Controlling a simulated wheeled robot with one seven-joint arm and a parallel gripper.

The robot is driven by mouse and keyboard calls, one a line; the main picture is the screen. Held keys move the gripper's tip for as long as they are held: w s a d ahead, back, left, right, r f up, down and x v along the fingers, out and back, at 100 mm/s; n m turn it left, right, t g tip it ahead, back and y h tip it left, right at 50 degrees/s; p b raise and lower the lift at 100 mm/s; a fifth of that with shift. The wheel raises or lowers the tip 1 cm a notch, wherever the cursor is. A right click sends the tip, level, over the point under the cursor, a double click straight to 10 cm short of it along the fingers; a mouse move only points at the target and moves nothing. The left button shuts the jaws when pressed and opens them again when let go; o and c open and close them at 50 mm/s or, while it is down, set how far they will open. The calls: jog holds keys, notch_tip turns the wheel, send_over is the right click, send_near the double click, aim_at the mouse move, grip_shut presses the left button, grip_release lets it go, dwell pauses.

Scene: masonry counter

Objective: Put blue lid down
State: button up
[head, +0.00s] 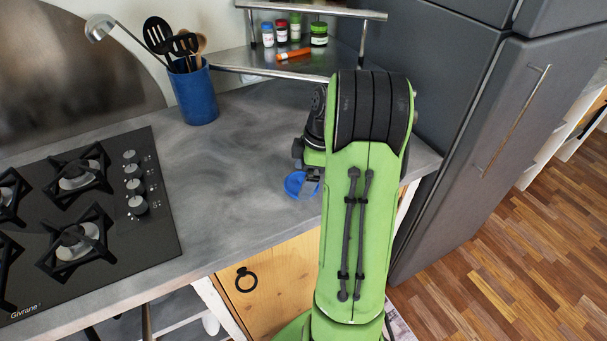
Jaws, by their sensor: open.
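The blue lid (294,185) is at the right part of the grey counter (236,158), near its front edge. It shows just left of my green arm, which hides part of the area around it. My gripper (312,178) is at the lid's right side, mostly hidden behind my arm. The gripper is open. I cannot tell whether the fingers touch the lid or whether it lies fully flat on the counter.
A black gas hob (85,215) fills the counter's left. A blue utensil pot (194,95) stands at the back. A metal shelf (285,66) holds small jars and an orange tube (294,54). A grey fridge (480,110) stands right. The middle counter is clear.

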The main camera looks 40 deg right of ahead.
jog(key=p+v, duration=0.4)
jog(key=v, duration=0.8)
jog(key=w+a+r+m+h, duration=0.15)
jog(key=a+r, duration=0.25)
jog(key=a, duration=0.5)
jog(key=s+a+r+m+t, duration=0.1)
jog(key=s+a+m, duration=0.1)
jog(key=a, duration=0.3)
jog(key=s+a+r+m, duration=0.2)
jog(key=a, duration=0.4)
jog(key=s+a+f+m+t, duration=0.1)
jog(key=s+a+m, duration=0.1)
jog(key=s, duration=0.3)
jog(key=s+a+f+m+t+h, duration=0.1)
jog(key=s+a+m, duration=0.1)
jog(key=s+a, duration=0.2)
jog(key=shift+s+m+t, duration=0.3)
jog(key=shift+s+m, duration=0.05)
jog(key=shift+s, duration=0.45)
jog(key=shift+a+r+p, duration=0.1)
jog(key=shift+r+p, duration=1)
jog(key=shift+p, duration=0.05)
